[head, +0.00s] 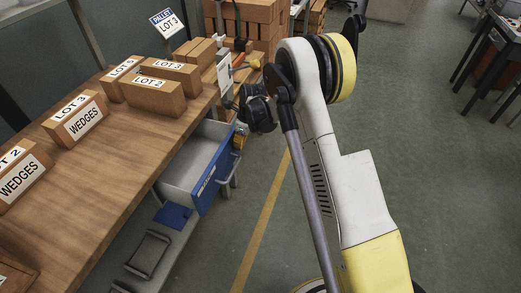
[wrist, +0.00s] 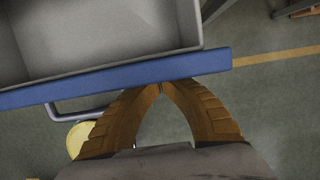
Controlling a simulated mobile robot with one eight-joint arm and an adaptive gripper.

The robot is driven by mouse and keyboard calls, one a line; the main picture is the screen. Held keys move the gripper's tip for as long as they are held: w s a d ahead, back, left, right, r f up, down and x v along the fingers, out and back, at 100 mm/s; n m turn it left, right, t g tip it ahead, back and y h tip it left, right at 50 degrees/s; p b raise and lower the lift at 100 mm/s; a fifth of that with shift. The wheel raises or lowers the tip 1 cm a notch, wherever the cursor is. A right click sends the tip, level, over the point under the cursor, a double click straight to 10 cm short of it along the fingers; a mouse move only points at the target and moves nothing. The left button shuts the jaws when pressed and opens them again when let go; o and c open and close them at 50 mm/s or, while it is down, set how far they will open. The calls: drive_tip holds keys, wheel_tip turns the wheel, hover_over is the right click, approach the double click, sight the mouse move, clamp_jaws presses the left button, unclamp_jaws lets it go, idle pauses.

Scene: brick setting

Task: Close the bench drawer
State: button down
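The bench drawer (head: 213,178) is open, pulled out from under the wooden bench; it has a grey tray and a blue front with a grey handle (head: 231,178). In the wrist view the drawer's blue front (wrist: 120,77) crosses the picture, with the grey inside behind it. My gripper (wrist: 161,86) has its two orange-brown fingertips together, with nothing seen between them. The tips are at the outer face of the blue front, to the right of the handle (wrist: 75,108); I cannot tell if they touch. In the head view my gripper (head: 240,139) is by the drawer front's far end, partly hidden.
The wooden bench (head: 120,150) carries several brown boxes labelled as lots and wedges (head: 75,118). A lower shelf with a dark tray (head: 148,254) is under the drawer. More brown boxes (head: 255,20) are stacked at the back. The floor right of the yellow line (head: 262,220) is largely clear.

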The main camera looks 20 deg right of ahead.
hover_over(208, 147)
drive_tip(key=shift+w, duration=0.1)
drive_tip(key=shift+d, duration=0.1)
idle(0.3)
